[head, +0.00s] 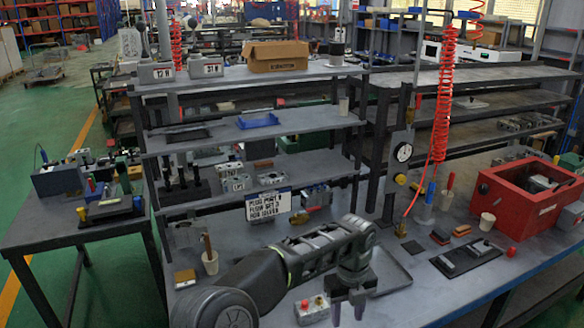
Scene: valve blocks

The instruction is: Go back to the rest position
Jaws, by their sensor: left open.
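My left arm comes in from the bottom left over the workbench (395,308). My left gripper (349,307) points down at the front of the bench, with its two dark fingers apart and nothing seen between them. A grey metal block with red knobs (312,310) is just left of the fingers; I cannot tell whether they touch it. More grey metal blocks (238,181) sit on the rack shelf behind the arm. My right gripper is not in view.
A red open box (494,212) stands at the right, with a black tray of parts (466,257) in front of it. A shelf rack (252,74) with a cardboard box (278,56) rises behind the arm. A red coiled hose (441,100) hangs over the bench. A side table (90,238) is at the left.

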